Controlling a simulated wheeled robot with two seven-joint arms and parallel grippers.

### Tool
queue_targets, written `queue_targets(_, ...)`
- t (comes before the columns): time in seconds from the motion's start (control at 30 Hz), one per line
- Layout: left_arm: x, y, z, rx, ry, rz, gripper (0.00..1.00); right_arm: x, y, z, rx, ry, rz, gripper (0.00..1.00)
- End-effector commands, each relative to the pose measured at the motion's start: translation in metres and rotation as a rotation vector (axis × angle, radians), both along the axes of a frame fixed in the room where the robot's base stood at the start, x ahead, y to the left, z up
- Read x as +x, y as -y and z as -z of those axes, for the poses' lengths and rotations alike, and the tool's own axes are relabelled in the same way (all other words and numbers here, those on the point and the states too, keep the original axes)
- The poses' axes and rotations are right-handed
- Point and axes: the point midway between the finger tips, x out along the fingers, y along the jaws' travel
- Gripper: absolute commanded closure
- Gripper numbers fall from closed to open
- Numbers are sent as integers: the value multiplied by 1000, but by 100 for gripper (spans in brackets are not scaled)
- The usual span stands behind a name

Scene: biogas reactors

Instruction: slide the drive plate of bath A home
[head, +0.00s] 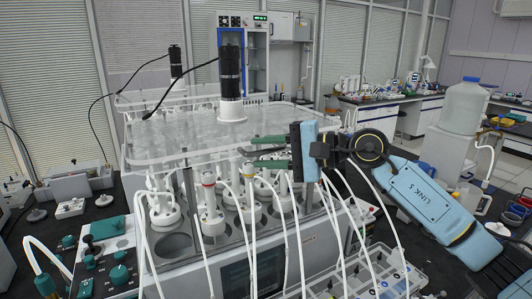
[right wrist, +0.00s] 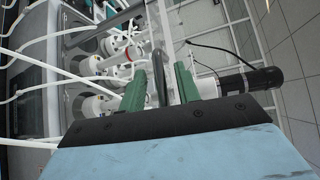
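The drive plate (head: 180,132) is a clear plate over the bath (head: 295,240) with white vessels. A black motor (head: 231,75) stands upright on it; the motor also shows in the right wrist view (right wrist: 250,79). My right gripper (head: 262,152) is at the plate's front right edge. Its green fingers are apart, one above and one below a dark grey bar (head: 268,151). In the right wrist view the bar (right wrist: 159,70) lies between the fingers (right wrist: 160,88), with a gap on the right finger's side. I cannot tell whether the left finger touches it. My left gripper is out of view.
White hoses (head: 286,230) hang from the vessels across the bath's front. A second black motor (head: 175,61) stands behind. A green-knobbed unit (head: 105,262) is at lower left. A large bottle (head: 463,105) stands at right, behind my right arm.

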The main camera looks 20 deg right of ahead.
Motion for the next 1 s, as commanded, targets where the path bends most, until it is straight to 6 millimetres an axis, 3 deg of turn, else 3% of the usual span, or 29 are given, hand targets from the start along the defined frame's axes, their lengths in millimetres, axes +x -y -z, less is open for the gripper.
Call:
queue_targets(0.17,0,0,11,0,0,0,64,-11,19,0,-3,2,3,67)
queue_targets(0.6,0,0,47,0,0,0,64,-62,93,-13,-3,-2,2,67)
queue_targets(0.8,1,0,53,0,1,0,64,-72,108,-18,-3,-2,1,67)
queue_targets(1.0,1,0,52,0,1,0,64,-73,109,-20,-2,-1,0,67)
